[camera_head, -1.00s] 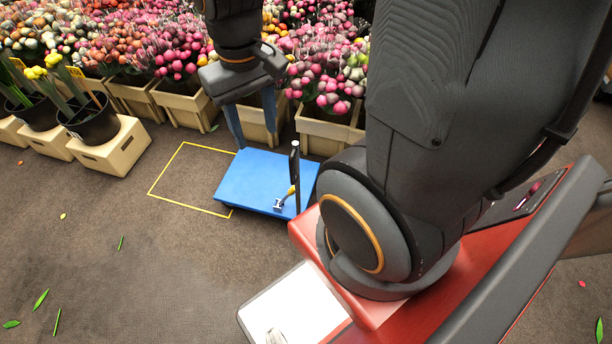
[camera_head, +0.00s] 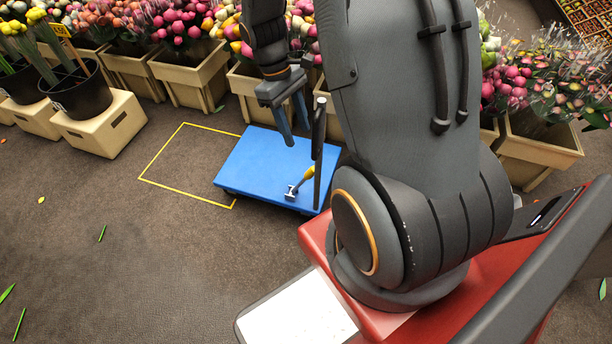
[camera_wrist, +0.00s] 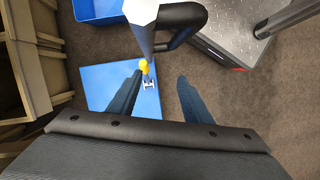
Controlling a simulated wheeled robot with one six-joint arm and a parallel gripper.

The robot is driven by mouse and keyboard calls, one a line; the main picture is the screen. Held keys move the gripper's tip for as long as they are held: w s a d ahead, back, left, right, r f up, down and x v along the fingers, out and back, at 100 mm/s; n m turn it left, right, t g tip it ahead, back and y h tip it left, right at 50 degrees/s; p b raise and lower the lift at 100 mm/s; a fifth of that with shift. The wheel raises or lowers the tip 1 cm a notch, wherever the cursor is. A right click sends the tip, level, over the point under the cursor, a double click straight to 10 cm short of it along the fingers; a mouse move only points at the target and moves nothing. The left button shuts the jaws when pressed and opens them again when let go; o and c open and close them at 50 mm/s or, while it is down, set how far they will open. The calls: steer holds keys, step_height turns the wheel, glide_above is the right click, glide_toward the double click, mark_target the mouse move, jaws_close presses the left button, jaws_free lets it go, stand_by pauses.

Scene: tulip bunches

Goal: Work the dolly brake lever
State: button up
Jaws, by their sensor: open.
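The blue dolly (camera_head: 255,165) sits on the floor, partly over a yellow outline. Its brake lever (camera_head: 309,172) has a yellow grip that slants up from a small metal foot near the front right edge. A dark upright post (camera_head: 318,155) stands close beside the lever. My gripper (camera_head: 289,122) is open and empty, above the dolly's far part, with its fingers pointing down. In the wrist view, the lever (camera_wrist: 145,69) shows near the left fingertip, in line with the gap side of my gripper (camera_wrist: 160,79). I cannot tell the distance; no contact is visible.
Wooden crates (camera_head: 190,85) of tulips line the back, close behind the dolly. A black pot (camera_head: 78,90) stands on a box at left. The yellow floor outline (camera_head: 165,163) is bare on its left side. Brown floor at front left is open, with scattered leaves.

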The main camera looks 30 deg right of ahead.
steer(key=shift+n+g, duration=0.5)
steer(key=shift+n, duration=0.2)
steer(key=shift+s+d+f+b, duration=0.1)
steer(key=shift+d+f+b, duration=0.95)
steer(key=shift+f, duration=2.1)
steer(key=shift+s+d+f+b, duration=0.1)
steer(key=shift+d+f+b, duration=0.3)
steer(key=shift+f+b, duration=1.95)
steer(key=shift+d+f+b, duration=0.5)
steer(key=shift+d+f, duration=0.25)
steer(key=shift+f, duration=3.2)
steer(key=shift+c, duration=0.3)
jaws_close()
